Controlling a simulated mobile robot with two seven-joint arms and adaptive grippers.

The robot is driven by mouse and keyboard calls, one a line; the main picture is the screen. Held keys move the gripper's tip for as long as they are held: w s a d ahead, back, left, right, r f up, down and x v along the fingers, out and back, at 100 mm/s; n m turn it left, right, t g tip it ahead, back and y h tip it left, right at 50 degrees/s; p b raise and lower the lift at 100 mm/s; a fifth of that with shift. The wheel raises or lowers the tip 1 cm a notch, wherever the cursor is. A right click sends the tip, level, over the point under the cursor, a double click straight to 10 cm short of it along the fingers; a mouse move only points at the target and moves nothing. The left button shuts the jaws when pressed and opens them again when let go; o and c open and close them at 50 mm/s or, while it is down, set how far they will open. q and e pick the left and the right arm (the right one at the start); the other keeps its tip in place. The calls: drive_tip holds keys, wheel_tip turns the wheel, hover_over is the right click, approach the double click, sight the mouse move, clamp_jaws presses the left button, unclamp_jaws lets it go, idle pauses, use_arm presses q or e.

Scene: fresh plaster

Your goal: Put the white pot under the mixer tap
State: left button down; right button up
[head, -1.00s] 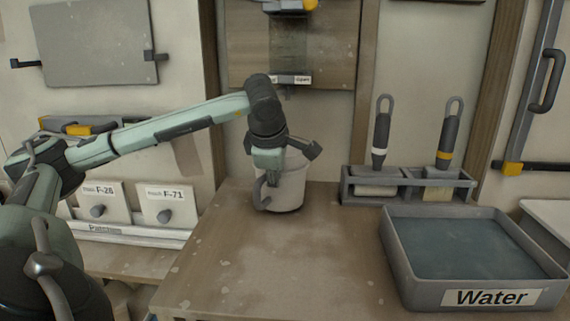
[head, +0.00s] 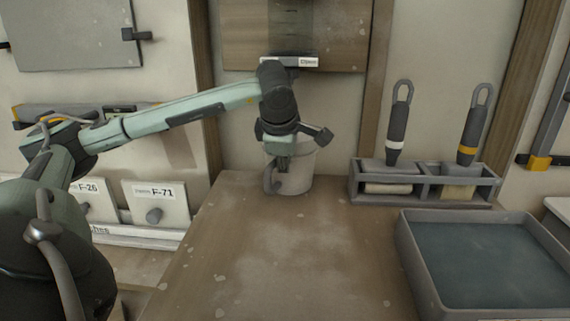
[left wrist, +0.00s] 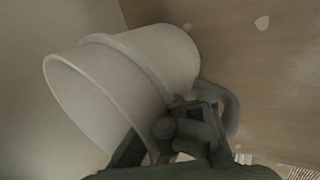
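The white pot (head: 300,170) is at the back of the wooden worktop, upright in the head view, with its dark curved handle (head: 271,180) on the near left side. My left gripper (head: 284,162) comes down from above at the pot's near side and appears shut on it around the rim and handle; the exact contact is hidden. In the left wrist view the pot (left wrist: 130,75) fills the upper left, close against my left gripper (left wrist: 180,140). A small labelled tap fitting (head: 290,63) is on the wall board above the pot. My right gripper is not in view.
A grey rack (head: 425,188) with two handled tools stands to the pot's right. A water tray (head: 408,255) is at the front right. Panels with knobs (head: 154,205) are at the left. The middle of the worktop (head: 285,255) is clear.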

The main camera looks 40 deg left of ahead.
use_arm(q)
drive_tip(key=shift+s+f, duration=0.1)
drive_tip(key=shift+s, duration=0.2)
drive_tip(key=shift+d, duration=0.1)
drive_tip(key=c, duration=2.3)
unclamp_jaws()
drive_tip(key=o, duration=0.9)
drive_tip(key=shift+c, duration=0.2)
